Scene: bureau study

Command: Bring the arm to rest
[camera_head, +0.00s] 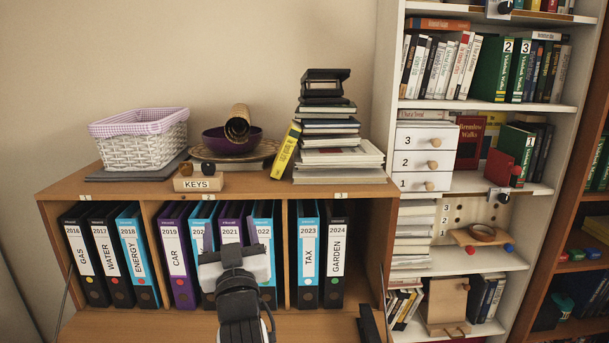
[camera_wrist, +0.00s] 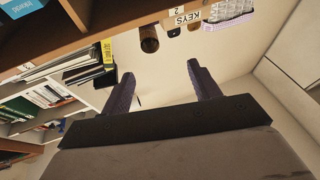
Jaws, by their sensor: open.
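My gripper (camera_head: 230,234) is in front of the middle compartment of the wooden bureau (camera_head: 150,189), before the binders (camera_head: 181,255). Its two purple-grey fingers stand apart and upright, with nothing between them. In the wrist view my gripper (camera_wrist: 163,78) is also open and empty, with bare wall behind the gap. The wrist view is upside down. My arm rises from the bottom of the head view and hides the lower part of some middle binders. I cannot tell whether the fingers touch any binder.
On the bureau top stand a white basket (camera_head: 142,150), a purple bowl (camera_head: 222,145), a KEYS box (camera_head: 197,183), a leaning yellow book (camera_head: 286,150) and a book stack (camera_head: 338,158). A white shelf (camera_head: 470,260) stands at the right. A lowered wooden flap (camera_head: 140,325) lies below the binders.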

